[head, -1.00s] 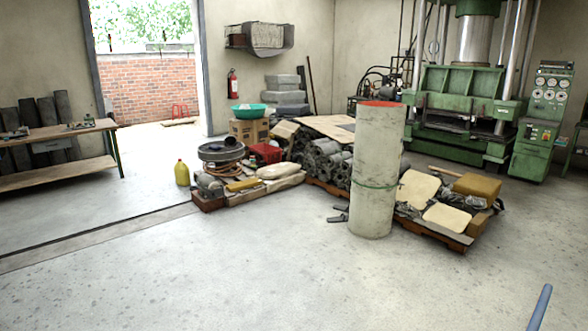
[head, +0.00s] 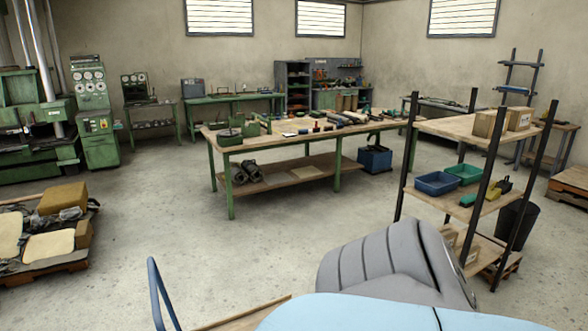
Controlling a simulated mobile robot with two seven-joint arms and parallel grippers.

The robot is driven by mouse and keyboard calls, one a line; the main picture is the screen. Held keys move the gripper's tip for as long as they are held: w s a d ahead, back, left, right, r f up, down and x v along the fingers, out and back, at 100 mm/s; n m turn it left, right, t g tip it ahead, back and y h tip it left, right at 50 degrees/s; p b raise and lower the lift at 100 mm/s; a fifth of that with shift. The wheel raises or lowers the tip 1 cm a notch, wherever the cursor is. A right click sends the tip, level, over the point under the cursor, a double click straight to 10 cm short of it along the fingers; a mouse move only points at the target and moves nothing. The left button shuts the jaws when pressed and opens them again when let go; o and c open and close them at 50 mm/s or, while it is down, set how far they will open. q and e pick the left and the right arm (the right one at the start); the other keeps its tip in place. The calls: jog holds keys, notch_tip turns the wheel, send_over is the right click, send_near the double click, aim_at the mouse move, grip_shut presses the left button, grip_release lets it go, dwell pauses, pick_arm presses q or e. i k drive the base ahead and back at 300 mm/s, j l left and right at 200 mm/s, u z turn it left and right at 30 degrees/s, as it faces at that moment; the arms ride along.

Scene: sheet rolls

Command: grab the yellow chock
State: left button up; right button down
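A small yellow object with dark parts (head: 504,186) sits on the middle shelf of the rack at the right in the head view. It may be the yellow chock, but it is too small to be sure. Neither of my grippers shows in this view.
The rack (head: 462,126) also holds a blue bin (head: 437,183) and a green bin (head: 468,173). A grey ribbed bulky object (head: 385,268) and a light blue surface (head: 370,314) fill the near foreground. A green workbench (head: 300,142) stands mid-room. Open floor lies left of centre.

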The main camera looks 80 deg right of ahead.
aim_at(494, 193)
jog(key=z, duration=3.7)
jog(key=i+l+z, duration=0.25)
jog(key=i, duration=0.2)
jog(key=i+z, duration=0.25)
jog(key=i, duration=0.15)
jog(key=i+z, duration=0.2)
jog(key=i, duration=1.45)
jog(key=i+l+u, duration=0.1)
jog(key=i+u, duration=0.2)
jog(key=i+l+u, duration=0.2)
jog(key=i+u, duration=0.15)
jog(key=i, duration=0.2)
jog(key=i+l+u, duration=0.5)
jog(key=u, duration=0.15)
jog(key=i+l+u, duration=0.25)
jog(key=u, duration=0.15)
jog(key=i+l+u, duration=0.15)
jog(key=l+u, duration=0.2)
jog(key=i+l+u, duration=0.15)
jog(key=l+u, duration=0.5)
jog(key=l, duration=0.25)
